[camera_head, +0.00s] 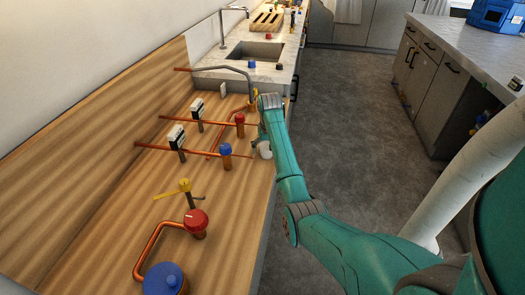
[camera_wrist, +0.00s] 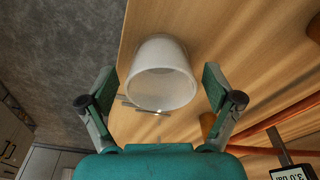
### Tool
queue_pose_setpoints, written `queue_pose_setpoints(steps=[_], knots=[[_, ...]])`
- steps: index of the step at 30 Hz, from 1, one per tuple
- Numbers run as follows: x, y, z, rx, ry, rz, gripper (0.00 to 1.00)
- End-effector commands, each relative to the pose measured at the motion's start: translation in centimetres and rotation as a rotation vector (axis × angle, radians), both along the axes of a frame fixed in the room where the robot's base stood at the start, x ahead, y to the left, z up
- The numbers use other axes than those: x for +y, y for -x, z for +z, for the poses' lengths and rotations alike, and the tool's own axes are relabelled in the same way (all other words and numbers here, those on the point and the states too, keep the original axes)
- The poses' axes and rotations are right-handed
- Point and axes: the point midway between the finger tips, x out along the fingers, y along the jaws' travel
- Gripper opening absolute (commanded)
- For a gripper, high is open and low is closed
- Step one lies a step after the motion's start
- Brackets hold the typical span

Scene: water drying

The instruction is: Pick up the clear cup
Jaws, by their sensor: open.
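The clear cup (camera_wrist: 161,72) looks whitish and translucent in the wrist view, with its open mouth facing the camera. It is on the wooden counter near its edge. In the head view the cup (camera_head: 265,150) is small, beside the end of my arm. My gripper (camera_wrist: 158,88) is open, with one finger on each side of the cup and visible gaps on both sides. In the head view my gripper (camera_head: 262,140) is partly hidden by my own arm.
The wooden counter (camera_head: 235,215) carries copper pipes (camera_head: 205,122), a blue valve (camera_head: 226,150), a red valve (camera_head: 239,120) and gauges (camera_head: 177,137) left of the gripper. A sink (camera_head: 255,51) lies farther back. Open floor (camera_head: 345,110) lies to the right.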

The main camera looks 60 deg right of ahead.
Motion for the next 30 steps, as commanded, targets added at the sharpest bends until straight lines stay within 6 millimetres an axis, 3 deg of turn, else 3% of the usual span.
queue_pose_setpoints(steps=[6, 12, 13, 23, 30], knots=[[0.0, 0.0, -0.1, -0.001, 0.001, 0.000, 0.88], [0.0, 0.0, -0.1, -0.001, 0.001, 0.000, 0.38], [0.0, 0.0, -0.1, -0.001, 0.001, 0.000, 0.35], [0.0, 0.0, 0.2, -0.001, 0.001, 0.000, 0.35], [-0.1, -0.1, 3.5, -0.004, 0.004, 0.000, 0.35]])
